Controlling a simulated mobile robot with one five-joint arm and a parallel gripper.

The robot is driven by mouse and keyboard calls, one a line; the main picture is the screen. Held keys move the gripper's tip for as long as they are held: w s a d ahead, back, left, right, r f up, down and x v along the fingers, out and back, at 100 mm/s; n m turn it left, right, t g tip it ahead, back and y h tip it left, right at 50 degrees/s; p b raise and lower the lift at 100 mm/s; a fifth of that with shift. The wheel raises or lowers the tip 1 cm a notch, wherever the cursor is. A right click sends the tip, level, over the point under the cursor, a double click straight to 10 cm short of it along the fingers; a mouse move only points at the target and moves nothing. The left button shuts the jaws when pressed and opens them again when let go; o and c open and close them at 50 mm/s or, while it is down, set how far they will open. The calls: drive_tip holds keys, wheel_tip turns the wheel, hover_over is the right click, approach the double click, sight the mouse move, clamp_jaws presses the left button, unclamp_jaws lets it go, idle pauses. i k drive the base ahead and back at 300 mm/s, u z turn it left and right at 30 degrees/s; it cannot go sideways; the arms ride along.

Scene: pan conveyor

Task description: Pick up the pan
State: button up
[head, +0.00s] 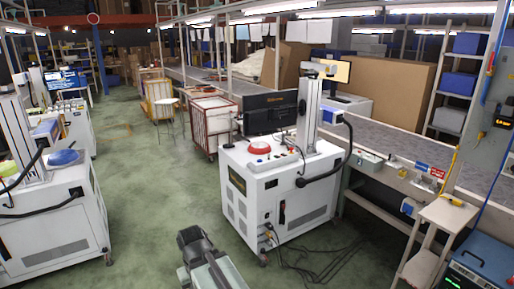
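A round red object (259,148), which may be the pan, lies on top of a white machine cabinet (285,198) in the middle of the head view. A blue round object (62,158) and a smaller green one (9,168) lie on the white cabinet at the left; these could be pans too. My gripper (192,238) is low in the middle, over the floor in front of the middle cabinet, apart from all of these objects. Its fingers are too small and dark to show whether they are open or shut.
A grey conveyor (395,147) runs along the right behind the middle cabinet. A small stool-like stand (447,215) and a blue box (486,262) stand at the lower right. Black cables (318,262) lie beside the cabinet. Green floor (155,190) is free between the cabinets.

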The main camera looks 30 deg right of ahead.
sight(255, 148)
drive_tip(key=z, duration=0.1)
drive_tip(key=i, duration=1.8)
drive_tip(key=z, duration=0.3)
drive_tip(key=i, duration=4)
drive_tip(key=u, duration=0.2)
